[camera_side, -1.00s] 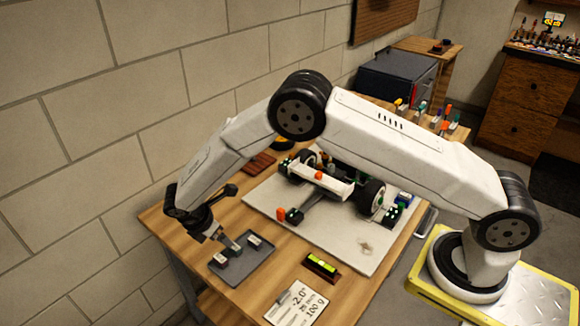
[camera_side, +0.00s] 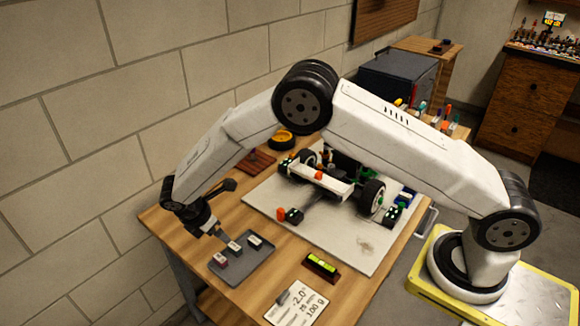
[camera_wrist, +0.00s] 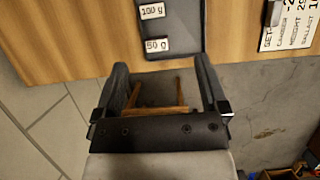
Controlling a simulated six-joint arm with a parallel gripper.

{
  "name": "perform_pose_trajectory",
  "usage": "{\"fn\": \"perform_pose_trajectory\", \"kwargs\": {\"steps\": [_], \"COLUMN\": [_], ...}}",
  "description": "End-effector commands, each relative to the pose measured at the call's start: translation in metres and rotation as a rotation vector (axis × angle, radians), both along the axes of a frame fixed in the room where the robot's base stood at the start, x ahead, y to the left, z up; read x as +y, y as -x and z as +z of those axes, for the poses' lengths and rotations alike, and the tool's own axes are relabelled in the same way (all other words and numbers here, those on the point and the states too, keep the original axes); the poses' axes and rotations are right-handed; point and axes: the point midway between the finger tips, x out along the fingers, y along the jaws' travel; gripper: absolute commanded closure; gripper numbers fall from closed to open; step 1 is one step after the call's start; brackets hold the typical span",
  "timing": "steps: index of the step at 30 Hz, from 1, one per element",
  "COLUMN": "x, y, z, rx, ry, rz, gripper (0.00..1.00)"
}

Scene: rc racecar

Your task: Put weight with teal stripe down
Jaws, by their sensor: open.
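The weight with teal stripe (camera_side: 235,248) sits in the middle of the dark grey tray (camera_side: 243,271), between two other weights. A weight with a reddish stripe (camera_side: 220,259) is on its left and another pale-topped weight (camera_side: 254,242) on its right. My gripper (camera_side: 219,235) is just above and to the left of the middle weight, apart from it. In the wrist view my gripper (camera_wrist: 162,68) has its fingers spread with nothing between them. Weights labelled 50 g (camera_wrist: 158,45) and 100 g (camera_wrist: 152,10) show there; their stripes cannot be made out.
A white RC car (camera_side: 320,180) stands on a light board (camera_side: 345,237). A yellow-green level (camera_side: 321,264) and a note card (camera_side: 297,304) lie right of the tray. The wooden table's edge (camera_side: 190,264) is close to the tray. A wall stands behind.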

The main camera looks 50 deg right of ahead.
Motion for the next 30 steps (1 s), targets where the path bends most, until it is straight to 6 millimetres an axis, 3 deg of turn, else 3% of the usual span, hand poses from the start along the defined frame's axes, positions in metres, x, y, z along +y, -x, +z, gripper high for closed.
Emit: {"fn": "perform_pose_trajectory", "kwargs": {"steps": [8,14,30], "x": [-0.024,-0.052,-0.117], "y": [0.015,0.039,0.138], "z": [0.031,0.062,0.123], "rx": [-0.065,-0.140,-0.348], "ry": [-0.078,-0.162,-0.369], "rz": [-0.182,-0.404,-1.057], "gripper": [0.07,0.07,0.07]}}
